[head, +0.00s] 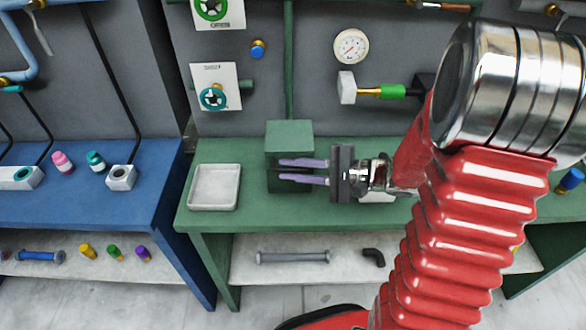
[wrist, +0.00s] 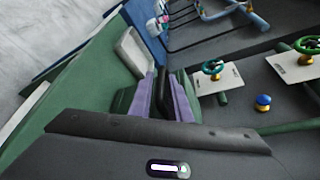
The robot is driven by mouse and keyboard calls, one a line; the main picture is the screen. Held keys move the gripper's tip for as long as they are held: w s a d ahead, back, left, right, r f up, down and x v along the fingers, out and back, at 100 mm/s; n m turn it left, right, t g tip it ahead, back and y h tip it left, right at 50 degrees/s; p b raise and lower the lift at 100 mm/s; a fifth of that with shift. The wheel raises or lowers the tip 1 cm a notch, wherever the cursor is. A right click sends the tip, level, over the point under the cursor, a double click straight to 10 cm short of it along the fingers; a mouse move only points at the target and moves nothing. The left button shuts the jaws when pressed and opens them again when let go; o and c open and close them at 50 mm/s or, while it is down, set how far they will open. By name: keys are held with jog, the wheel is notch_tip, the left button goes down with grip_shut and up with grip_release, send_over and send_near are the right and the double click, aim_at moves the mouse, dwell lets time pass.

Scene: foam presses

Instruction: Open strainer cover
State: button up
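A green box-shaped housing (head: 289,136) stands on the green bench, against the back wall; it looks like the strainer, with a flat top as its likely cover. My gripper (head: 282,171) reaches in from the right, with its two purple fingers level and apart in front of the housing's lower part. In the wrist view my gripper (wrist: 163,80) shows a gap between the fingers, with a dark green surface beside and between them. I cannot tell whether the fingers touch the housing. Its lower front is partly hidden by the fingers.
A white tray (head: 214,187) lies left of the housing on the green bench (head: 240,218). A pressure gauge (head: 351,46) and a green-handled valve (head: 391,91) are on the wall above. The shelf below holds a grey pipe (head: 293,257). A blue bench (head: 160,190) stands left.

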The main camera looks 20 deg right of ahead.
grip_shut()
jog(key=shift+d+f, duration=0.1)
dwell(0.5)
